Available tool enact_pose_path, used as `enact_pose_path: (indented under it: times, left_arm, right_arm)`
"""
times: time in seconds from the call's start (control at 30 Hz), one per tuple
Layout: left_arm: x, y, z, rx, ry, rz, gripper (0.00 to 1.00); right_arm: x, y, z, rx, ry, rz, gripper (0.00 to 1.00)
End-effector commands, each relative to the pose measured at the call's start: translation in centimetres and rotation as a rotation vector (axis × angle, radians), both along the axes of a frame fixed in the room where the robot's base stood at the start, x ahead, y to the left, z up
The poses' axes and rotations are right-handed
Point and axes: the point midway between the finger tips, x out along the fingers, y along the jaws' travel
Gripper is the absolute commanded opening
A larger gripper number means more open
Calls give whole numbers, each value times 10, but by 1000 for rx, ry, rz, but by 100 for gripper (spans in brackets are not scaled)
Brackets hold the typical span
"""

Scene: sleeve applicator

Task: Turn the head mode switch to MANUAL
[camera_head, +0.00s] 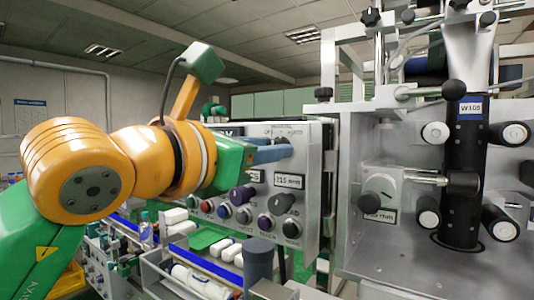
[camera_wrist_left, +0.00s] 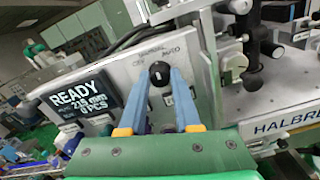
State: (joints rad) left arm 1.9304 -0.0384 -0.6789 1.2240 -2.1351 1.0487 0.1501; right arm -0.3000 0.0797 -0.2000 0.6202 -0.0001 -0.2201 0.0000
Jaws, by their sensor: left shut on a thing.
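The head mode switch (camera_wrist_left: 160,72) is a round black knob on the upper part of the grey control panel (camera_head: 310,165). In the left wrist view, labels around it read OFF at left, MANUAL above and AUTO at right. A small white mark shows on its face; I cannot tell for sure which label it points to. My left gripper (camera_wrist_left: 160,84) has its two blue fingers on either side of the knob, shut on it. In the head view, my left gripper (camera_head: 284,150) reaches the panel from the left, and its fingers mostly hide the switch. My right gripper is not in view.
A display (camera_wrist_left: 88,97) reading READY is left of the switch. The sleeve head with a black column (camera_head: 464,190) stands at right. White bottles (camera_head: 200,284) lie below.

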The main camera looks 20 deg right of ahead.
Motion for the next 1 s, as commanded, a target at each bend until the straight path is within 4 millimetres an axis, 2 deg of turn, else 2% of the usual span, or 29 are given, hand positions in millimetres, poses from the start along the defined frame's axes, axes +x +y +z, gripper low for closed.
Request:
enact_pose_path:
  times: [0.57,0.6,0.67,0.7,0.93,1.0]
  left_arm:
    - [0,0,2,-22,20,0,0]
    - [0,0,2,-22,20,0,42]
    - [0,0,2,-21,20,0,59]
    - [0,0,1,-21,20,0,62]
    - [0,0,1,-19,22,0,62]
    - [-3,4,-1,-20,20,0,62]
  right_arm:
    - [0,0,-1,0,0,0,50]
    - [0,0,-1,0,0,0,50]
    - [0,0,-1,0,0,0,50]
    - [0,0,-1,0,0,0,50]
    - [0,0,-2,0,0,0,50]
    - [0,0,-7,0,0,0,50]
